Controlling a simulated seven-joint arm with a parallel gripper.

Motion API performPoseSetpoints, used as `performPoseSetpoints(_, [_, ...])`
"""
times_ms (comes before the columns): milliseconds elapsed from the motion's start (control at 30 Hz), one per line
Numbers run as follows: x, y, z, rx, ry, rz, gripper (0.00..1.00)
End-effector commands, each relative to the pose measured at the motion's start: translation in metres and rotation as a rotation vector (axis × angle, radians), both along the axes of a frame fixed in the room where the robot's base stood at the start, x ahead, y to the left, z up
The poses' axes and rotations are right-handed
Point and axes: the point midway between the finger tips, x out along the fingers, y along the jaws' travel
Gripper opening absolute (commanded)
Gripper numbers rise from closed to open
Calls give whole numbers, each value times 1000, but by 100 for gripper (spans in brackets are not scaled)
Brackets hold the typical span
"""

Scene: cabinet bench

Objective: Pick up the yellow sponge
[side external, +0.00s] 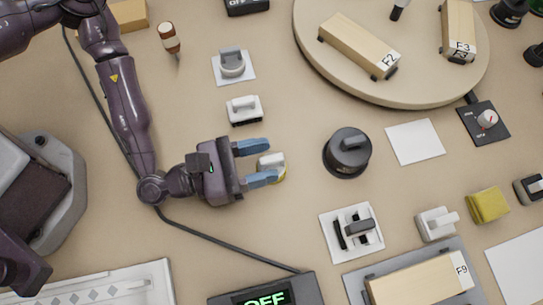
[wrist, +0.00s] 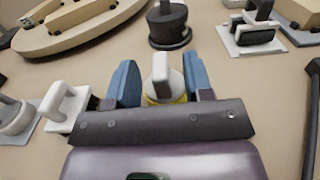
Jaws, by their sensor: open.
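A yellow, block-shaped sponge (side external: 487,205) lies on the bench at the right in the side external view. It is well apart from my gripper and does not show in the wrist view. My gripper (side external: 270,161) is open near the middle of the bench, its blue fingers pointing right. Between the fingers is a small object with a pale upright handle and a yellow base (wrist: 162,76). The fingers stand on either side of it; I cannot tell whether they touch it.
A black round knob (side external: 347,153) stands to the right of my gripper. A white switch (side external: 436,224) and a wooden block on a grey plate (side external: 352,283) are near the sponge. A round wooden turntable (side external: 310,65) holds blocks at the top. A black cable crosses the bench.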

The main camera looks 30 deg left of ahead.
Motion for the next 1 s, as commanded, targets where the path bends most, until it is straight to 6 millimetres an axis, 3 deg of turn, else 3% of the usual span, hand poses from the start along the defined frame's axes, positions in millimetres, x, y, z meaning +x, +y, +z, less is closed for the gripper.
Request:
performPoseSetpoints(167, [0,0,0,0,0,0,47])
performPoseSetpoints(367, [0,0,0,0,0,0,3])
performPoseSetpoints(400, [0,0,0,0,0,0,0])
performPoseSetpoints(767, [0,0,7,-1,-1,1,0])
performPoseSetpoints(1000, [0,1,53,-4,-1,1,0])
